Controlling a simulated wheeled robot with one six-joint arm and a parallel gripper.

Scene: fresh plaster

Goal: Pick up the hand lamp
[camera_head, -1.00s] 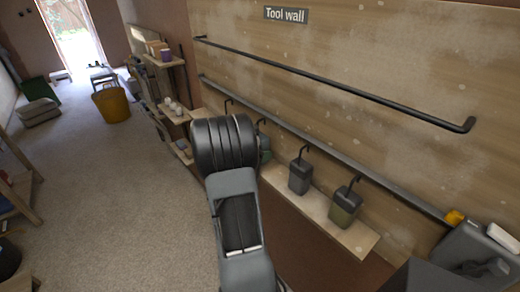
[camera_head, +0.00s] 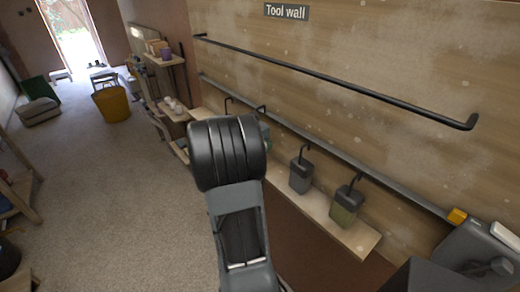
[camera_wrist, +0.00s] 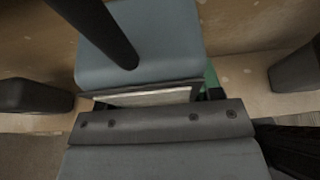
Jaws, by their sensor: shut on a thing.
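The hand lamp has a blue-grey top (camera_wrist: 140,45) with a dark hook rod rising from it in the wrist view. A bit of green body shows below the top. In the head view, a teal sliver of the lamp (camera_head: 265,134) and its hook show beside my arm, which hides the rest. My gripper (camera_wrist: 150,97) is shut on the lamp, just under its top. Its fingertips are hidden behind my arm in the head view.
A grey lamp (camera_head: 301,176) and a green lamp (camera_head: 346,206), both with hooks, stand to the right on a wooden shelf (camera_head: 357,240) under the wall rail (camera_head: 320,139). In the wrist view, dark neighbours flank the held lamp closely. Open floor lies left.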

